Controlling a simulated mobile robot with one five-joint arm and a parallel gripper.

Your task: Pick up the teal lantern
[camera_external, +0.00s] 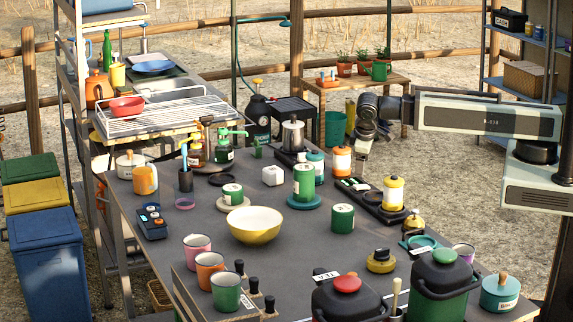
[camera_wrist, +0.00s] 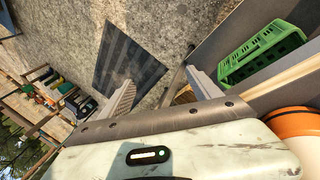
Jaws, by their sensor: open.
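The teal lantern (camera_external: 316,160), with a teal top and a pale band, stands upright on the grey table, partly hidden behind a green can (camera_external: 304,181). An orange lantern (camera_external: 342,160) of similar shape stands just right of it. My gripper (camera_external: 362,150) hangs above and right of the orange lantern in the external view, apart from the teal one. In the wrist view, my two fingers (camera_wrist: 163,88) are spread with nothing between them. The teal lantern cannot be made out there; an orange and white rounded thing (camera_wrist: 292,128) shows at the right edge.
A yellow lantern (camera_external: 393,194) stands on a dark tray right of the orange lantern. A moka pot (camera_external: 292,136) is left of the teal lantern. A yellow bowl (camera_external: 254,225) and several cups are nearer. The wrist view shows a green crate (camera_wrist: 262,52) and bare ground.

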